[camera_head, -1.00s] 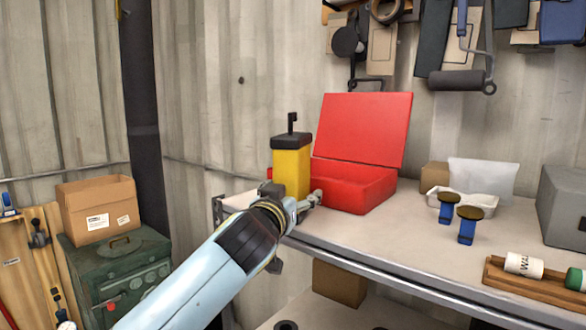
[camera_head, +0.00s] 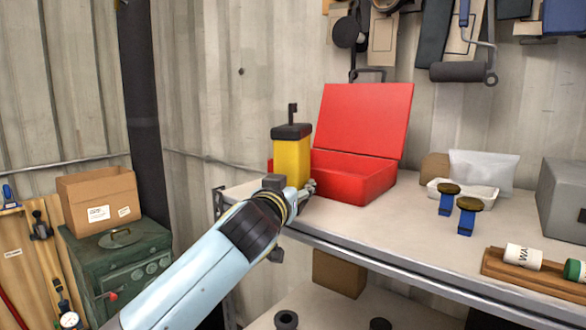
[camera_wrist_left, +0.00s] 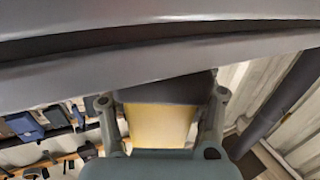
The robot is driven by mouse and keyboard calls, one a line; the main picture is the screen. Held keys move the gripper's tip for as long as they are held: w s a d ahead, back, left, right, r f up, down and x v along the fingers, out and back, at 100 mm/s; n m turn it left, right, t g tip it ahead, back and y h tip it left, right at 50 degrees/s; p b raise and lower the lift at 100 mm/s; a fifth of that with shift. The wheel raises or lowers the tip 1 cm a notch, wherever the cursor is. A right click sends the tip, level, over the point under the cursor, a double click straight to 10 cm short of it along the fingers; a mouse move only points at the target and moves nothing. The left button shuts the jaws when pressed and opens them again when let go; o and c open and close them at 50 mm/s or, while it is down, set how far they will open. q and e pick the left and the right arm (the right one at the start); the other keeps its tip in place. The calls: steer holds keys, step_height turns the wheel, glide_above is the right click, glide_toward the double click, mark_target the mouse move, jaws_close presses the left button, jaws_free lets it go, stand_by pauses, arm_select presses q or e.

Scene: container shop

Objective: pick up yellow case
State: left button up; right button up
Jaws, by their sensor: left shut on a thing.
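The yellow case (camera_head: 292,160) is a tall yellow block with a dark top and a black upright piece on it. It stands upright in front of the left part of the open red box (camera_head: 352,178) at the shelf's left end. My left gripper (camera_head: 302,190) is shut on its lower part, which the gripper partly hides. In the left wrist view the yellow case (camera_wrist_left: 158,122) sits between the two fingers. Whether its base touches the shelf is hidden. My right gripper is not in view.
A grey box (camera_head: 565,200) stands at the far right. A cardboard box (camera_head: 97,202) sits on a green case at the left.

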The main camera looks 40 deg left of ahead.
mark_target(281, 138)
arm_select(q)
steer(key=shift+r, duration=0.1)
steer(key=shift+r, duration=0.55)
step_height(281, 138, up, 3)
steer(key=shift+f, duration=0.15)
steer(key=s+d+r, duration=0.1)
steer(key=s+r, duration=0.1)
steer(key=s, duration=0.1)
steer(key=s+d+r+b, duration=0.1)
steer(key=s+d+r, duration=0.1)
steer(key=s, duration=0.2)
steer(key=s+d+r, duration=0.2)
steer(key=s+r, duration=0.1)
steer(key=shift+s, duration=0.3)
jaws_close()
